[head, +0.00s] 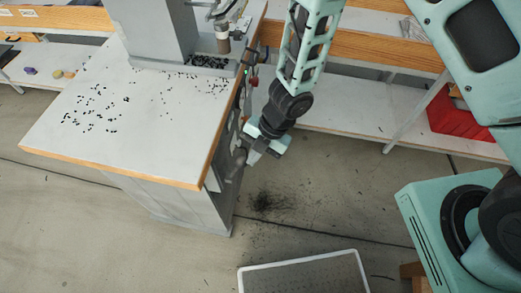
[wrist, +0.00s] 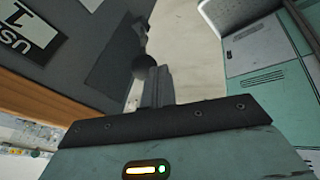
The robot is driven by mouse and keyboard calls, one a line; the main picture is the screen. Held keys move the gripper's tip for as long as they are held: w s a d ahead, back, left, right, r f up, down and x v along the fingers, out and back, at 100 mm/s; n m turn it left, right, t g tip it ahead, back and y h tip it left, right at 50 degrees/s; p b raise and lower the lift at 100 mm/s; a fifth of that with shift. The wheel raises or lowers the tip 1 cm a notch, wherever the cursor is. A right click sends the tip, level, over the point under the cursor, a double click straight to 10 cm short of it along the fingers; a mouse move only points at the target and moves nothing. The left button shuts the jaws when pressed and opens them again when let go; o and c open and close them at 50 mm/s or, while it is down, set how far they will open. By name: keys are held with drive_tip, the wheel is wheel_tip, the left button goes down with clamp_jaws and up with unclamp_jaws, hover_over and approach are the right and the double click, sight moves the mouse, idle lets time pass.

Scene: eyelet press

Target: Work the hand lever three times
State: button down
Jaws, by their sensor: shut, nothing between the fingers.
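The eyelet press stands on the white-topped bench (head: 130,110), with its grey column (head: 155,30) at the back. Beside the bench's right side, a grey rounded part (head: 236,166), which looks like the hand lever's end, sits just left of my gripper (head: 250,156). In the wrist view a dark round knob (wrist: 144,66) shows just beyond the closed fingertips of my gripper (wrist: 158,78). The fingers are together with nothing between them. I cannot tell whether they touch the knob. The rest of the lever is mostly hidden by the bench edge and my gripper.
Small dark eyelets (head: 95,110) lie scattered on the bench top. A red bin (head: 458,115) sits on the shelf at right. A grey mat with a white rim (head: 305,262) lies on the floor in front. Open floor with a dark smudge (head: 265,203) lies below my gripper.

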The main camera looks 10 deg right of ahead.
drive_tip(key=shift+w+a+r+p, duration=0.2)
drive_tip(key=shift+a+r+p, duration=0.1)
drive_tip(key=shift+a, duration=0.2)
drive_tip(key=shift+w+a+r+p, duration=0.15)
drive_tip(key=shift+a+r+p, duration=0.15)
drive_tip(key=shift+a, duration=0.15)
drive_tip(key=shift+f, duration=0.25)
drive_tip(key=shift+d, duration=0.1)
drive_tip(key=shift+r, duration=0.2)
drive_tip(key=shift+r+p, duration=0.6)
drive_tip(key=shift+r, duration=0.1)
